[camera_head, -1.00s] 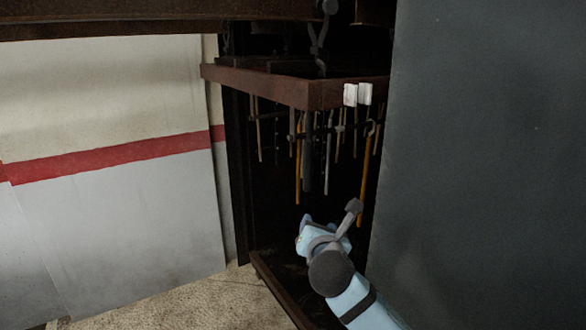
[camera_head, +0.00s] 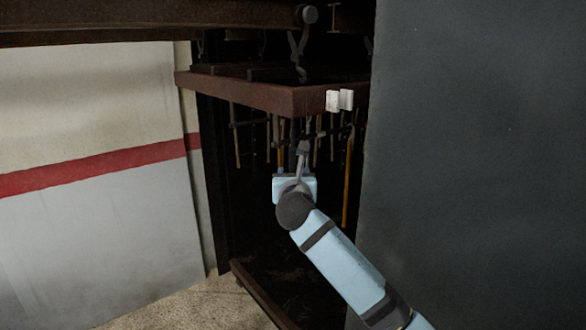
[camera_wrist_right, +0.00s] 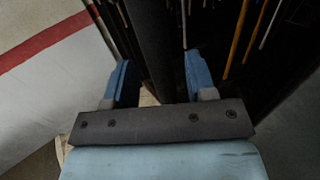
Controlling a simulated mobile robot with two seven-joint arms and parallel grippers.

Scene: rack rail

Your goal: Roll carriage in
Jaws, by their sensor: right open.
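The carriage appears to be the rusty red-brown frame (camera_head: 255,93) that hangs below the dark overhead beam on hooks. Several thin rods and bars, some orange (camera_head: 347,185), hang under it. My right gripper (camera_head: 295,180) is in front of the hanging rods, below the frame; its fingers are mostly hidden behind the hand there. In the right wrist view the gripper (camera_wrist_right: 158,60) is open, its two blue fingers apart. A dark upright shape lies beyond and between them; I cannot tell whether they touch it. My left gripper is out of view.
A large dark grey panel (camera_head: 480,150) closes off the right side. A white wall with a red stripe (camera_head: 95,170) stands at left. A rusty beam (camera_head: 150,25) crosses the top. Two white tags (camera_head: 339,100) sit on the frame's corner. A low rusty edge (camera_head: 262,295) borders the floor.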

